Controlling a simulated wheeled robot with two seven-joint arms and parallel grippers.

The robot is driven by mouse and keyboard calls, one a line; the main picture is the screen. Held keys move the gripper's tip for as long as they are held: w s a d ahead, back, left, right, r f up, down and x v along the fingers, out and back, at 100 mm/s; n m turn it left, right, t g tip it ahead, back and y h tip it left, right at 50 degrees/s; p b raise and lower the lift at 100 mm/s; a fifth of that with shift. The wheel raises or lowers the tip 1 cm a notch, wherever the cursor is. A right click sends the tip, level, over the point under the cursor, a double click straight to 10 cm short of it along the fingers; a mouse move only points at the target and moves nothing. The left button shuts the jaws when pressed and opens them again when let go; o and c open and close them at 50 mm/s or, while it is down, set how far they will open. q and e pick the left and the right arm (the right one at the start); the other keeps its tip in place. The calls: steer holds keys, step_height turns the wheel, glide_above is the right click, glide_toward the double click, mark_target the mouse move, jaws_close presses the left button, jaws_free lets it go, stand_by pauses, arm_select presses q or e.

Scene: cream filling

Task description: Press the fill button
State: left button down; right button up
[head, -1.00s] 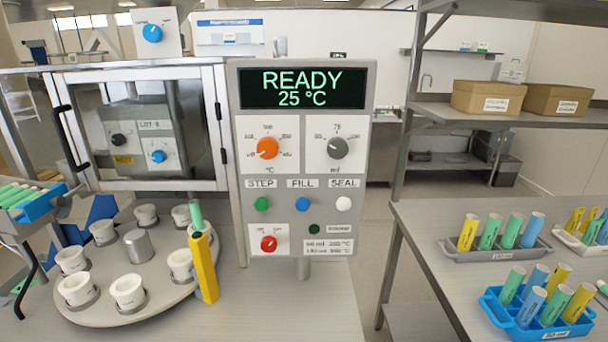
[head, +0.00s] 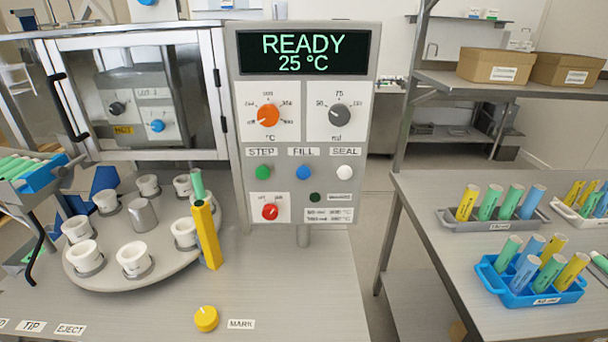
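The control panel (head: 289,220) stands upright in the middle of the head view. Its display (head: 303,52) reads "READY 25 °C". The blue fill button (head: 303,172) sits under the "FILL" label, between the green step button (head: 263,172) and the white seal button (head: 345,172). An orange knob (head: 268,115) and a grey knob (head: 340,115) are above, and a red knob (head: 270,211) is below. Neither of my grippers shows in the view, and nothing covers the fill button.
A round carousel (head: 112,278) with several white cups is at left, with a yellow upright tool (head: 207,235) beside the panel. A yellow knob (head: 206,318) is at the front. Racks of coloured tubes, including a blue rack (head: 515,300), stand on the right table (head: 425,205).

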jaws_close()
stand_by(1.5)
